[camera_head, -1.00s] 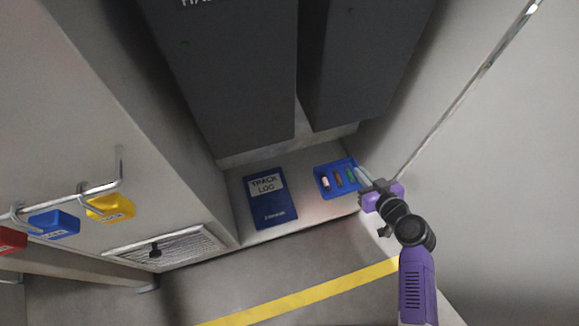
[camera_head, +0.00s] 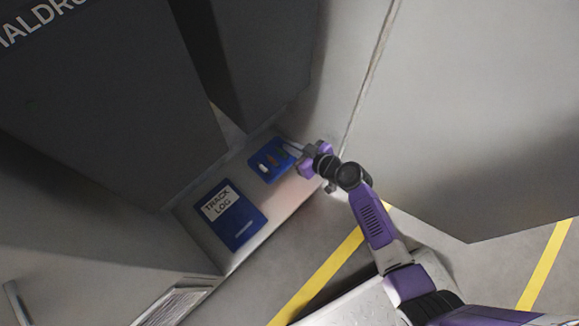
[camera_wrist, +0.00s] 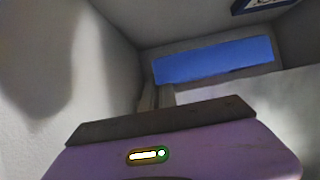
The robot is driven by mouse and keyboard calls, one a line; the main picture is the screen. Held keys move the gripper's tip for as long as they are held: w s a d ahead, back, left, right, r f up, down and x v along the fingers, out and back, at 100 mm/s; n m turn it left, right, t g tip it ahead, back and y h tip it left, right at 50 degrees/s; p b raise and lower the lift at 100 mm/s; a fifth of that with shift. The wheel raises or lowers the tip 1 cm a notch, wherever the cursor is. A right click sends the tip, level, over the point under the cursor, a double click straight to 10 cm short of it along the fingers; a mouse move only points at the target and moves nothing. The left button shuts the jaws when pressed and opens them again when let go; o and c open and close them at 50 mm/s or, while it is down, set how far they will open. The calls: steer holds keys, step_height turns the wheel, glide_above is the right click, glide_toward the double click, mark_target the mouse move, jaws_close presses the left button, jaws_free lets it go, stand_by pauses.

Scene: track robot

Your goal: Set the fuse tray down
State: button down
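The fuse tray (camera_head: 255,172) is blue, with several coloured fuses in its slots. In the head view it appears over the pale ledge, beside the track log; I cannot tell whether it rests there or hangs just above. My gripper (camera_head: 292,148) is at the tray's right end, with a pale finger reaching its edge. The finger gap is hidden, so I cannot tell whether it grips the tray.
A dark blue track log (camera_head: 241,228) lies on the ledge (camera_head: 205,242) left of the tray. Tall dark cabinets (camera_head: 100,110) stand behind, and a pale wall panel (camera_head: 460,120) is on the right. Yellow lines (camera_head: 325,275) mark the floor.

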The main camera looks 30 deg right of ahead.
mark_target(292, 169)
step_height(292, 169, down, 12)
steer(key=b, duration=0.6)
steer(key=shift+f, duration=0.1)
steer(key=c, duration=1.7)
jaws_free()
steer(key=shift+s+d+r, duration=0.1)
steer(key=shift+s+r, duration=0.1)
steer(key=p+v, duration=0.3)
steer(key=v, duration=0.8)
steer(key=shift+s+r, duration=0.1)
steer(key=shift+s, duration=0.2)
